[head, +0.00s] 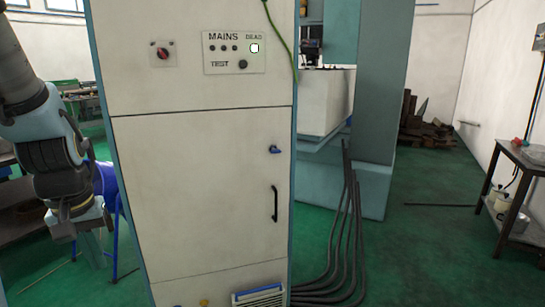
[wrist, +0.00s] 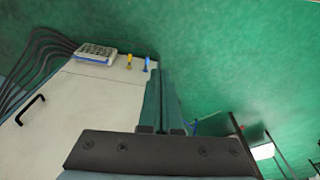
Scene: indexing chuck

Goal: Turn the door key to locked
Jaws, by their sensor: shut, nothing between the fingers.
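The tall cream cabinet (head: 200,190) fills the middle of the head view, its door closed. A small blue key or knob (head: 275,149) sits near the door's right edge, above the black handle (head: 275,203). It looks roughly sideways; its exact angle is too small to tell. In the wrist view the handle (wrist: 31,110) shows at the left, and the blue key cannot be made out. My gripper (wrist: 164,112) is shut and empty. In the head view it hangs at the left (head: 93,250), pointing down, beside the cabinet and well apart from the key.
A red rotary switch (head: 162,53) and a MAINS panel (head: 234,52) with a lit DEAD lamp are above the door. A vent (head: 259,296) sits low. Dark cables (head: 345,240) lie right of the cabinet. A steel table (head: 525,165) stands far right. Green floor between is mostly clear.

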